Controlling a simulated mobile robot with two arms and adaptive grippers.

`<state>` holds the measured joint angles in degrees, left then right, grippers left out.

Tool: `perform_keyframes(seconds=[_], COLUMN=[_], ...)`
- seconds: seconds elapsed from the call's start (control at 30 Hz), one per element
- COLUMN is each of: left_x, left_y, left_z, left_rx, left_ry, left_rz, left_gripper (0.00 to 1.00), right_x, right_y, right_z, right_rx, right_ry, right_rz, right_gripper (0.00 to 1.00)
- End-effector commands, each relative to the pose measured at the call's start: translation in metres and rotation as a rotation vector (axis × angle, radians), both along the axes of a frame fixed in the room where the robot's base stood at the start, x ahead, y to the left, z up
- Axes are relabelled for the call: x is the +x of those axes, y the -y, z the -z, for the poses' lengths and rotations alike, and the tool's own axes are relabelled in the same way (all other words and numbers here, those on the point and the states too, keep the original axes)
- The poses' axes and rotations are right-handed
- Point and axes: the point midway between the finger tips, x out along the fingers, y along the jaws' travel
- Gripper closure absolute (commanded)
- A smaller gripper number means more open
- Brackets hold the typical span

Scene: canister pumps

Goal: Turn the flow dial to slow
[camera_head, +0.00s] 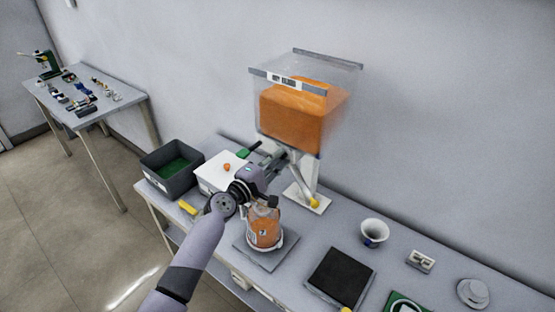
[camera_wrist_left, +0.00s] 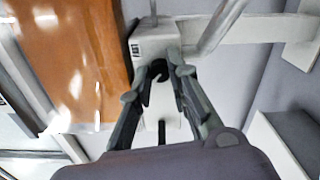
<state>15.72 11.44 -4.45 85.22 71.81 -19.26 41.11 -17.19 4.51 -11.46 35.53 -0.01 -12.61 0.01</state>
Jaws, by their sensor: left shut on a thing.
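A clear hopper (camera_head: 290,120) holding orange material stands on a pale stand at the back of the bench. In the left wrist view, a white block (camera_wrist_left: 143,46) with a small printed label sits beside the orange hopper (camera_wrist_left: 75,50). A dark knob (camera_wrist_left: 159,69), which looks like the flow dial, is on this block. My left gripper (camera_wrist_left: 160,72) is shut on the knob, one finger on each side. In the head view my left gripper (camera_head: 284,160) reaches under the hopper and hides the dial. The dial's setting cannot be read. My right gripper is not in view.
A jar (camera_head: 264,228) with orange contents stands on a grey plate (camera_head: 264,250) below my left wrist. A dark bin (camera_head: 172,170) is at the left, a white cup (camera_head: 373,233) and a black pad (camera_head: 340,277) at the right. A second table (camera_head: 85,98) stands far left.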

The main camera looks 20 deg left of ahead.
Motion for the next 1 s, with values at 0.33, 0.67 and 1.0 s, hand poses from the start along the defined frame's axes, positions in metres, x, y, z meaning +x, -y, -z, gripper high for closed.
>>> perform_keyframes(seconds=[0.33,0.67,1.0], left_x=[-0.0005,-0.0005,-0.0002], left_y=[-0.0004,-0.0002,-0.0001], left_z=[0.0027,0.0023,0.0008], left_rx=[-0.015,-0.015,-0.014], left_ry=[-0.011,-0.01,-0.006], left_rz=[0.0,0.001,0.0], left_gripper=[1.0,0.72,0.62], right_x=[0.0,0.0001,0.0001], right_y=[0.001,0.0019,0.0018], right_z=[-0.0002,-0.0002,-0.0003], right_rx=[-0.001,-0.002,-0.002], right_ry=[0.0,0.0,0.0], right_rz=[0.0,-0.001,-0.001], right_gripper=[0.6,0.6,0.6])
